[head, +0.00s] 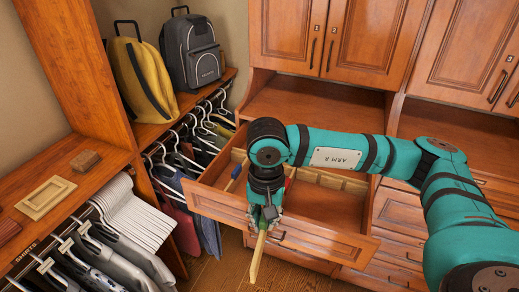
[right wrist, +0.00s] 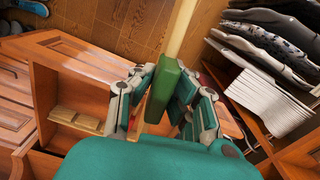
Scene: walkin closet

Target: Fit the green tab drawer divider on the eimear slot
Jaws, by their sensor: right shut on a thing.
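My right gripper (head: 265,212) is shut on the green tab drawer divider. Its pale wooden board (head: 257,260) hangs below the fingers, in front of the open drawer (head: 330,241). In the right wrist view the fingers (right wrist: 163,98) close on the divider's green tab (right wrist: 166,85), and the pale board runs on toward the top edge. The drawer is pulled out and holds pale slotted strips (head: 334,182) along its back. I cannot read any slot name, so I cannot tell which is the eimear slot. My left gripper is out of view.
A blue-tabbed piece (head: 236,171) and a red-tabbed piece (head: 290,180) are in the drawer. My right arm covers part of it. Hanging clothes (head: 195,140) stand to the left, with a yellow bag (head: 143,78) and grey backpack (head: 191,50) above. Wooden floor (head: 220,272) lies below.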

